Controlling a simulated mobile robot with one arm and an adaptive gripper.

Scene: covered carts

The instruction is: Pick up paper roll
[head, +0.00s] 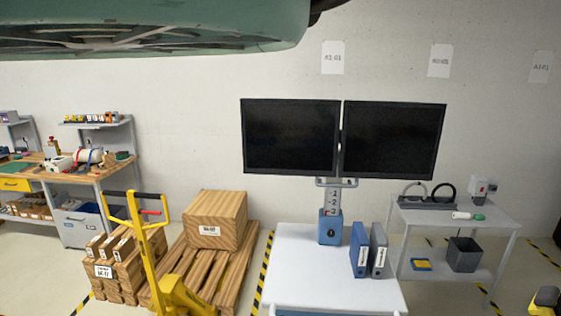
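No paper roll can be made out for certain. A small white cylinder with a green end (467,215) lies on the right table; it is too small to tell what it is. A white rounded object (89,155) among red and green items lies on the left workbench; it is also too small to identify. My gripper does not show in the head view.
A white table (320,270) with blue and grey binders stands at front centre, below two dark monitors (290,136). The right table (419,214) has a dark bin (463,254) on its lower shelf. A yellow pallet jack (142,240) and loaded wooden pallet (240,262) stand left.

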